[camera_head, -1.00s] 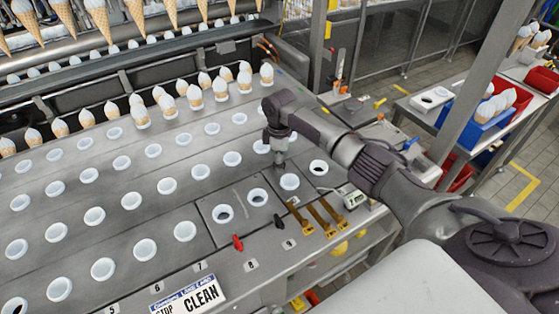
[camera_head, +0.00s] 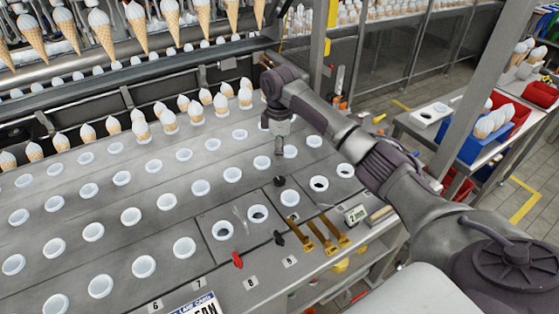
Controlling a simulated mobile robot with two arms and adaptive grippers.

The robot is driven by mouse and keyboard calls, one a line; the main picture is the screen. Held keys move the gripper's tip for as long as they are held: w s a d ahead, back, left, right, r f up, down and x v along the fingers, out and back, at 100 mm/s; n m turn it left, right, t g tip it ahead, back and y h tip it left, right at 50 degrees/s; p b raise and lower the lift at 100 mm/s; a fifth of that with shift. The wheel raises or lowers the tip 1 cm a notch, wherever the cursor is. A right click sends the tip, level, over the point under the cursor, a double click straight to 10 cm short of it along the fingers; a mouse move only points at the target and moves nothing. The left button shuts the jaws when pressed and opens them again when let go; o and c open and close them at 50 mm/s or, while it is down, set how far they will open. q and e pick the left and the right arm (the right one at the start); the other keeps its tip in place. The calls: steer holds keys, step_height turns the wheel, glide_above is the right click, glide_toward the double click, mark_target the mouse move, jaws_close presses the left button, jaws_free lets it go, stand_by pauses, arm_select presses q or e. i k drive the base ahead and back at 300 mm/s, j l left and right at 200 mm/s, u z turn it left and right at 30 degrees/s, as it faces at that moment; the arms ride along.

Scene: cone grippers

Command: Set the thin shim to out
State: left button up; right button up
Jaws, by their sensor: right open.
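My right gripper (camera_head: 279,150) points down above the grey plate (camera_head: 190,205), among the rows of white cups. It is open, with nothing visible in it. A small black knob (camera_head: 279,181) stands on the plate just below it in the picture, with a visible gap between them. Three brass-coloured strips (camera_head: 322,238) lie side by side at the plate's front right edge; I cannot tell which piece is the thin shim. A red handle (camera_head: 237,260) and a black handle (camera_head: 279,238) sit at the front edge. My left gripper is not in view.
White cups (camera_head: 183,247) fill the plate in rows. Filled cones (camera_head: 168,120) stand behind them, and more cones hang from the machine above. A small display box (camera_head: 355,214) sits right of the strips. A grey post (camera_head: 487,85) and a blue bin (camera_head: 484,138) are at the right.

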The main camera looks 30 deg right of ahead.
mark_target(307, 247)
steer(key=k, duration=1.5)
